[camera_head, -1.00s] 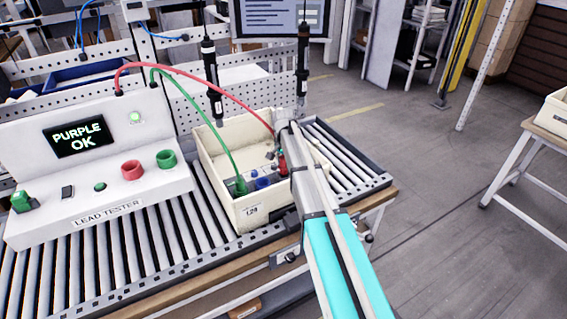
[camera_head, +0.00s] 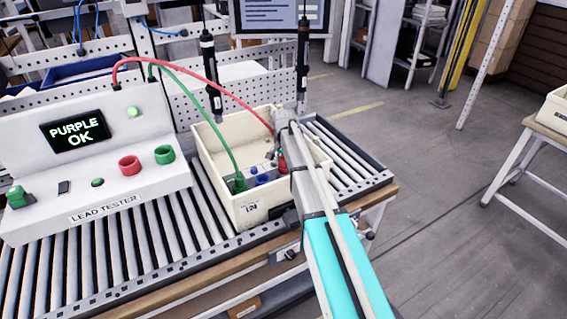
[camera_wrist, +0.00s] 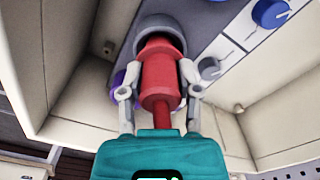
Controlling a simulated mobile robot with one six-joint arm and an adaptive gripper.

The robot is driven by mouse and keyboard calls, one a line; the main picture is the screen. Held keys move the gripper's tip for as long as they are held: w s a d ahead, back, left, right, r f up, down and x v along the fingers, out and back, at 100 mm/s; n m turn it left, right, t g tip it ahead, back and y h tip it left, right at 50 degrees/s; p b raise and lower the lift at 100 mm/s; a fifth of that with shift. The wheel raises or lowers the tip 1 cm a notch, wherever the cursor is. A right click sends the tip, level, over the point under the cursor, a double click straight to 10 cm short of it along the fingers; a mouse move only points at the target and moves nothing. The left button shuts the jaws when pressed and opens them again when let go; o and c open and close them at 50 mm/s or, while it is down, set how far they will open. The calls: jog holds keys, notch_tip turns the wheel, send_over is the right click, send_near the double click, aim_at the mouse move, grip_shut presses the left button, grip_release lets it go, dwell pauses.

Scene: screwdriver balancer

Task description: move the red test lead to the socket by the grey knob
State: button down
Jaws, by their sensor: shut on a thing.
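The red test lead (camera_head: 240,96) arcs from the lead tester into the cream bin. Its red plug (camera_wrist: 160,72) shows large in the wrist view. My gripper (camera_wrist: 159,88) is shut on this plug, one finger on each side. The plug's far end meets a round grey ring (camera_wrist: 165,28); I cannot tell how deep it sits. A grey knob (camera_wrist: 208,68) is just right of the plug on the grey panel (camera_wrist: 240,62). A purple ring (camera_wrist: 118,80) shows partly behind the left finger. In the head view my arm hides most of the gripper.
The cream bin (camera_head: 259,214) stands on rollers, its walls close around my gripper. A green lead (camera_head: 225,135) runs into its left side. Blue knobs (camera_wrist: 270,13) are on the panel. The lead tester (camera_head: 105,195) reads "PURPLE OK". Two hanging tools (camera_head: 212,75) are behind.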

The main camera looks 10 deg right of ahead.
jog(key=shift+f+b, duration=0.8)
jog(key=shift+f, duration=0.1)
dwell(0.3)
jog(key=shift+c, duration=1.1)
grip_release()
jog(key=shift+r, duration=0.2)
